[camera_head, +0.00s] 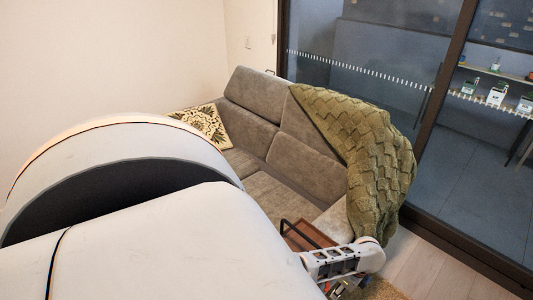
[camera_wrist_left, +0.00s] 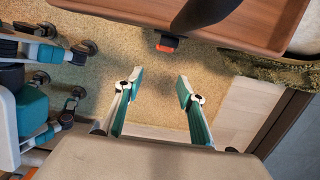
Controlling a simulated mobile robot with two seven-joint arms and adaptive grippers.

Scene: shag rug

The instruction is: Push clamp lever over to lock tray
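In the left wrist view, a brown wooden tray (camera_wrist_left: 120,8) spans the top of the picture. A small black clamp with an orange-red lever (camera_wrist_left: 168,42) sits at the tray's near edge. My left gripper (camera_wrist_left: 160,86) is open, with its two teal-and-white fingers apart and nothing between them. Its fingertips are below the lever in the picture and do not touch it. In the head view the brown tray (camera_head: 303,236) with a black handle shows by the sofa, partly hidden by my arm. The lever is hidden there. My right gripper is not in view.
A grey sofa (camera_head: 262,187) with a green throw (camera_head: 375,150) and a patterned cushion (camera_head: 206,123) stands behind the tray. A glass door (camera_head: 360,75) is at the right. The beige shag rug (camera_wrist_left: 155,105) lies below the fingers, with pale wood floor (camera_wrist_left: 240,110) beside it.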

